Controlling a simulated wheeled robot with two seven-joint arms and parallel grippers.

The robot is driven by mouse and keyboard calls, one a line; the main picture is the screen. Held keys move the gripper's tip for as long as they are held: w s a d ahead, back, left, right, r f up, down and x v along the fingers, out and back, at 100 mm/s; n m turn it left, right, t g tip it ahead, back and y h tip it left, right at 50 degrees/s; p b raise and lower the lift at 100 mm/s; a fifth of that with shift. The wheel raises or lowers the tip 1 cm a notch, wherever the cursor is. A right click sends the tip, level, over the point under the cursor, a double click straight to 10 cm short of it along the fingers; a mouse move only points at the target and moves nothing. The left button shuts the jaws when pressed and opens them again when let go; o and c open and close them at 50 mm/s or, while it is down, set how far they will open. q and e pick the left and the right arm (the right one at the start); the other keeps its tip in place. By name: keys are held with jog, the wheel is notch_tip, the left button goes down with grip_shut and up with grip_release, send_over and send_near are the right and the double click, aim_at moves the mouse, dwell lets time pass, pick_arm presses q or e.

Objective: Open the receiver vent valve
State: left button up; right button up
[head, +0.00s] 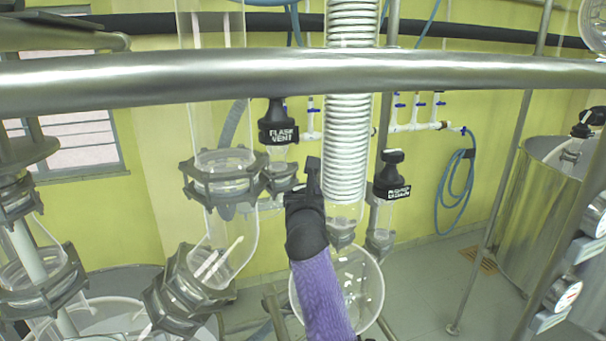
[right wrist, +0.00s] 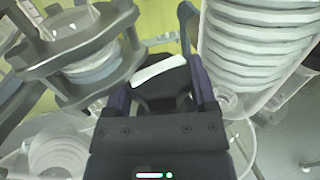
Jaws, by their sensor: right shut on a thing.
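My right gripper (head: 308,187) is at the centre of the head view, just left of the white coiled condenser, at the end of my purple arm. In the right wrist view its two fingers stand on either side of a black valve knob (right wrist: 165,92) with a white label, and it is shut on it. The label cannot be read there, and the head view mostly hides this knob behind the gripper. A black knob marked FLASK VENT (head: 278,136) is up and left of the gripper. Another labelled black knob (head: 392,188) is to its right. My left gripper is not in view.
The coiled condenser (head: 348,140) stands close beside the gripper, above a round glass flask (head: 345,290). A metal rail (head: 450,70) crosses in front. Clamped glass columns (head: 222,178) stand left. A steel tank (head: 545,200) is at right.

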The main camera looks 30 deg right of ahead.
jog(key=shift+d+r+n+t+y+p, duration=0.15)
jog(key=shift+r+n+t+y+p, duration=0.15)
jog(key=shift+n+y+p, duration=0.25)
jog(key=shift+f+n+t+y, duration=0.15)
jog(key=shift+n+t+y, duration=0.2)
jog(key=shift+y, duration=0.4)
jog(key=n+y, duration=0.1)
jog(key=y, duration=0.1)
jog(key=n+y, duration=0.1)
jog(key=y, duration=0.1)
jog(key=shift+f+n+t, duration=0.2)
jog(key=shift+n+t, duration=0.15)
jog(key=shift+n, duration=0.05)
jog(key=n+y, duration=0.2)
jog(key=y, duration=0.2)
jog(key=n+y+b, duration=0.1)
jog(key=n+y, duration=0.1)
jog(key=shift+y, duration=0.4)
pick_arm(q)
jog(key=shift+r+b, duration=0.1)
jog(key=shift+b, duration=0.45)
pick_arm(e)
jog(key=shift+r+n+g+y, duration=0.1)
jog(key=shift+n+g+y, duration=0.4)
jog(key=shift+n+y, duration=0.3)
jog(key=shift+r+y, duration=0.1)
jog(key=shift+y, duration=0.3)
